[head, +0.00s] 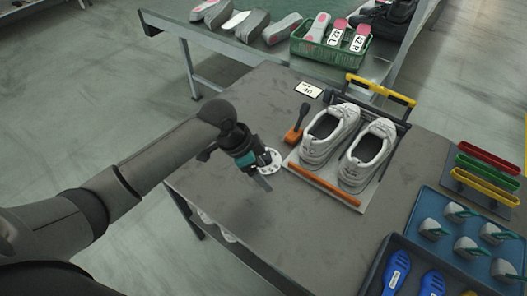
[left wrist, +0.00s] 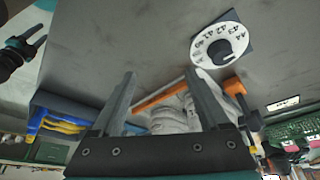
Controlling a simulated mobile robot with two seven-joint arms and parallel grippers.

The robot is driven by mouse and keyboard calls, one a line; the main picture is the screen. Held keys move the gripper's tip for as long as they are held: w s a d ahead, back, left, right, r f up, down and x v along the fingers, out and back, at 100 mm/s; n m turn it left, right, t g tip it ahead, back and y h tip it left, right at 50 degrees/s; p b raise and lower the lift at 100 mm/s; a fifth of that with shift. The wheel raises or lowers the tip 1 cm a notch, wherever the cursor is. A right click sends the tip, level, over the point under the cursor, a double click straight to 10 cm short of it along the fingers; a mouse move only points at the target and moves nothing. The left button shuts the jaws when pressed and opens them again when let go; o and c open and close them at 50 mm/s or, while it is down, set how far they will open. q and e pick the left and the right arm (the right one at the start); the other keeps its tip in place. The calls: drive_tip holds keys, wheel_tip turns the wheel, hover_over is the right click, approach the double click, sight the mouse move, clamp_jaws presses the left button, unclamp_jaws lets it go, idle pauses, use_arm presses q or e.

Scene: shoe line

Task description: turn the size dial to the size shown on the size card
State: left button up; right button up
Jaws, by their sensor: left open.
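The size dial (head: 270,162) is a white disc with numbers on the grey table, partly behind my left gripper in the head view. The left wrist view shows the dial (left wrist: 222,47) with a dark knob in its middle; its setting is too small to read surely. The size card (head: 307,89) is a small white card with a dark border at the back of the table; its number is not clearly legible. My left gripper (head: 267,173) is open and empty, close by the dial. A dark and teal gripper, seemingly my right one (left wrist: 30,43), shows at the wrist view's upper left.
A pair of white shoes (head: 325,135) stands on a tray right of the dial, with an orange bar (head: 323,186) in front. An orange-based tool (head: 295,132) stands beside them. A green crate (head: 330,45) is behind. Blue trays (head: 427,200) lie right. Table left of the dial is clear.

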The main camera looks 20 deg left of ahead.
use_arm(q)
drive_tip(key=m, duration=0.1)
approach(265, 158)
drive_tip(key=b+x, duration=0.1)
drive_tip(key=x, duration=0.1)
drive_tip(key=b+x, duration=0.1)
drive_tip(key=x, duration=0.2)
drive_tip(key=w+b+x, duration=0.1)
drive_tip(key=b+x, duration=0.1)
drive_tip(key=shift+a+f, duration=0.1)
drive_tip(key=shift+f, duration=0.1)
drive_tip(key=shift+w+d+f, duration=0.1)
drive_tip(key=shift+d+f, duration=0.1)
drive_tip(key=shift+f, duration=0.3)
drive_tip(key=shift+c, duration=0.2)
clamp_jaws()
